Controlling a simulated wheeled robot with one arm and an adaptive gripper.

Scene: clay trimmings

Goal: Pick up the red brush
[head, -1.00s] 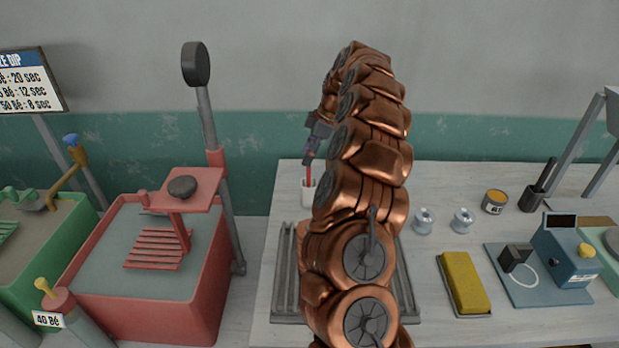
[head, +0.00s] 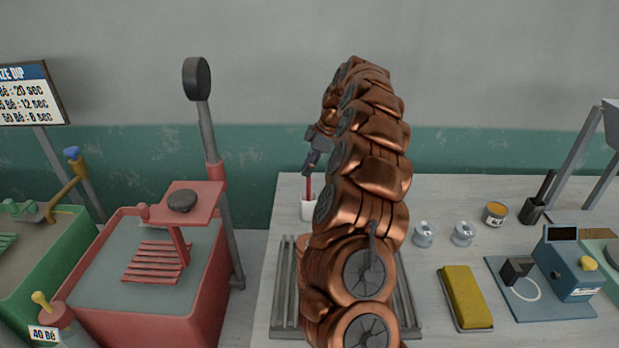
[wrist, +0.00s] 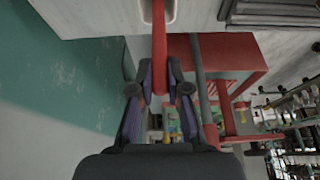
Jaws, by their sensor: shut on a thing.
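The red brush (head: 308,188) stands upright with its lower part in a white cup (head: 307,211) near the back left of the bench. My gripper (head: 312,168) is above the cup, shut on the upper part of the brush. In the wrist view the red handle (wrist: 158,45) runs between the two fingers of my gripper (wrist: 160,75), and part of the cup (wrist: 180,10) shows at the top edge. The brush's lower end is hidden in the cup. My arm covers part of the area right of the cup.
A grey slatted rack (head: 283,300) lies in front of the cup, partly behind my arm. A red basin (head: 205,290) is left of the bench.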

